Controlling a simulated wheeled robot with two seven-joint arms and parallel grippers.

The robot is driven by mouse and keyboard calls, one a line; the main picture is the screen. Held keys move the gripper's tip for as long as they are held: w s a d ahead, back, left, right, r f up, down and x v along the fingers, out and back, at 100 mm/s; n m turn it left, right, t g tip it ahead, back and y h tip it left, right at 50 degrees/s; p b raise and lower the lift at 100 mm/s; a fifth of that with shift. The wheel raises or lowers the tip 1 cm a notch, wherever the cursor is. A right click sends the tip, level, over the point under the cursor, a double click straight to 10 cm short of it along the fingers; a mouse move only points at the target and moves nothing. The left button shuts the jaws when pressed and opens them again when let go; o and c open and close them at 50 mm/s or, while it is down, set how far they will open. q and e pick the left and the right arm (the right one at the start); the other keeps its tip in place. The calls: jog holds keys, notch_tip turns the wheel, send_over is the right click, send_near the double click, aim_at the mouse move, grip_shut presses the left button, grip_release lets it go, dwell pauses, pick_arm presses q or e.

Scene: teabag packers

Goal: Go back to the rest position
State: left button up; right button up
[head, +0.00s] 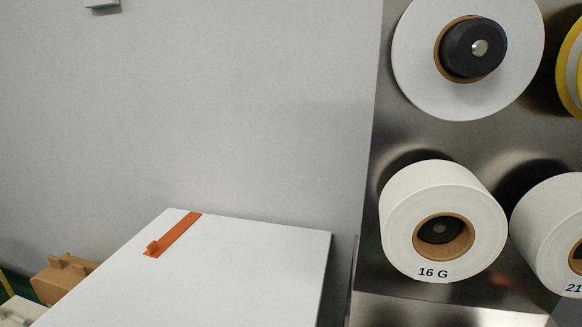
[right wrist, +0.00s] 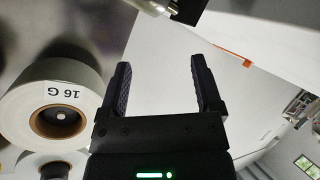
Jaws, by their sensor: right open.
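My right gripper (right wrist: 162,90) shows in the right wrist view. Its two dark fingers are spread apart with nothing between them. A white paper roll marked 16 G (head: 443,220) hangs on the metal panel at the right of the head view. The same roll (right wrist: 75,72) shows at the left of the right wrist view, to the left of the gripper's fingers and apart from them. Neither gripper shows in the head view, and my left gripper is in no view.
The metal panel (head: 420,140) carries several rolls, including a large white one (head: 415,60) above. A white surface (head: 265,265) with an orange strip (head: 175,235) stands at the lower left. A cardboard box (head: 62,278) lies beyond its left edge.

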jog(key=s+d+f+m+g, duration=0.1)
jog(key=s+f+m+g, duration=0.3)
jog(key=s, duration=0.4)
jog(key=s+d+f+m+g, duration=0.1)
jog(key=s+f+g, duration=0.4)
jog(key=s, duration=0.3)
jog(key=s+f+g, duration=0.1)
jog(key=s+f, duration=0.2)
jog(key=f, duration=0.7)
jog(key=s+f+g, duration=0.1)
jog(key=s+f, duration=0.1)
jog(key=f, duration=0.8)
jog(key=s+d+f+g, duration=0.1)
jog(key=s+d+f, duration=0.2)
jog(key=s+f, duration=0.5)
jog(key=s, duration=0.4)
jog(key=shift+d, duration=0.15)
jog(key=shift+s, duration=0.1)
